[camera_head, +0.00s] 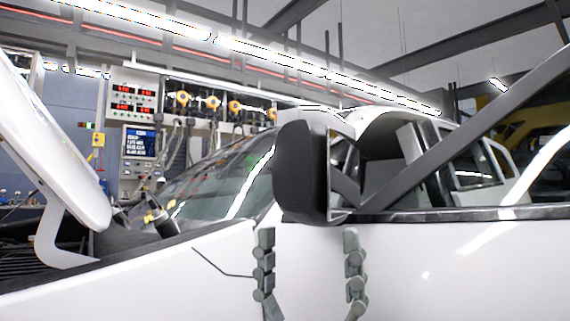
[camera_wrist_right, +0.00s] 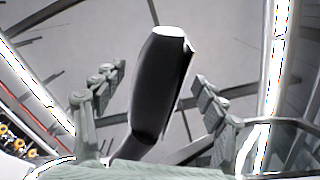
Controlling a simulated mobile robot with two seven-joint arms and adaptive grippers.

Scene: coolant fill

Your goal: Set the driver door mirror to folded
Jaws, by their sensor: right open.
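The driver door mirror (camera_head: 302,172) has a black housing and stands out from the white car's door at the front corner of the side window. A narrow strip of its glass side shows on the right. My right gripper (camera_head: 310,255) is open below the mirror in the head view, with one grey finger on each side. In the right wrist view the mirror (camera_wrist_right: 162,85) shows between the two spread fingers of the right gripper (camera_wrist_right: 160,90). Gaps show on both sides, and I see no contact. My left gripper is not in view.
The white car door (camera_head: 450,260) fills the lower right. The raised white hood (camera_head: 60,150) is at the left over the dark engine bay. A dark diagonal bar (camera_head: 470,125) crosses the window area. Wall equipment (camera_head: 140,145) stands far behind.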

